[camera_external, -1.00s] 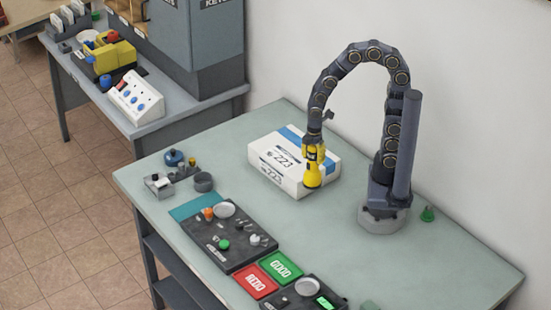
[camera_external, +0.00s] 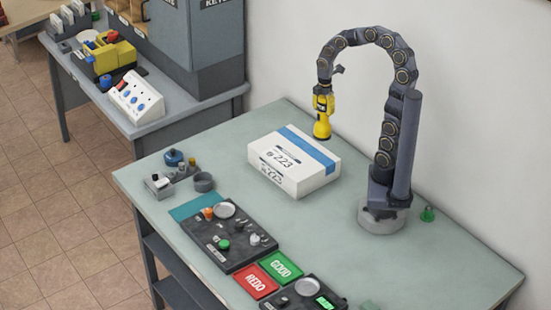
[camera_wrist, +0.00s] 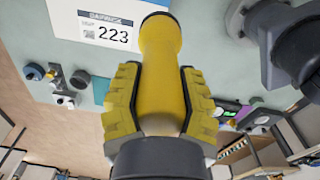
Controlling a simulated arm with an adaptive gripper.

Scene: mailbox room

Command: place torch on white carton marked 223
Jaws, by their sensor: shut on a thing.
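The yellow torch (camera_external: 322,127) hangs roughly upright, wide end down, from my gripper (camera_external: 322,102). In the wrist view the yellow jaws of my gripper (camera_wrist: 160,100) are shut on both sides of the torch (camera_wrist: 163,55). The white carton (camera_external: 277,168) marked 223, with a blue stripe, lies on the bench. The torch is above the carton's back right part in the outside view, apart from it. The wrist view shows the carton's label (camera_wrist: 103,31) beyond the torch, which hides part of the carton.
The green bench (camera_external: 410,250) holds a black panel (camera_external: 228,240), red and green pads (camera_external: 268,275), small knobs and cups (camera_external: 185,172) and a green piece (camera_external: 427,214). A second table (camera_external: 190,118) stands at the back left.

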